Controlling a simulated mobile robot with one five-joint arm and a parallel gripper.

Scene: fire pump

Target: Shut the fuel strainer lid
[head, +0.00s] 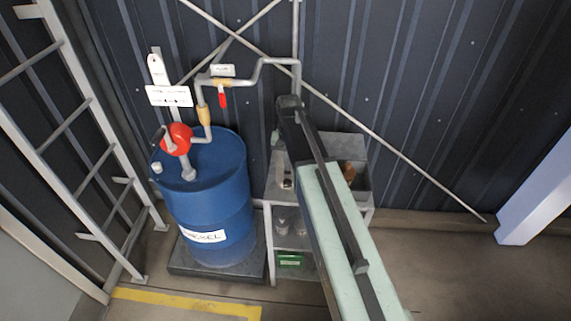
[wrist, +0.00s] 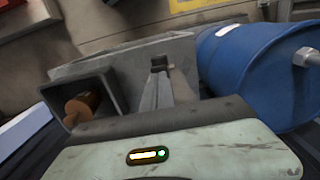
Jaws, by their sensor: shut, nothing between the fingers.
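No part is clearly marked as the fuel strainer lid. A grey open box (head: 365,190) stands on the grey stand beside the drum, with a brown-orange cylinder (head: 347,172) inside. In the wrist view the box (wrist: 66,93) is at left, its opening showing the cylinder (wrist: 82,107). A flat grey panel (wrist: 125,58) lies beyond it; I cannot tell whether this is the lid. My gripper (wrist: 159,66) is shut and empty, beside the box, over the grey stand. In the head view my arm hides part of the box and most of my gripper.
A blue drum (head: 205,205) with a red hand pump (head: 177,139) stands left of the stand (head: 270,235). A pipe with a red-handled valve (head: 222,99) runs above. A ladder (head: 75,90) is at left, a white post (head: 535,190) at right. Floor between stand and post looks clear.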

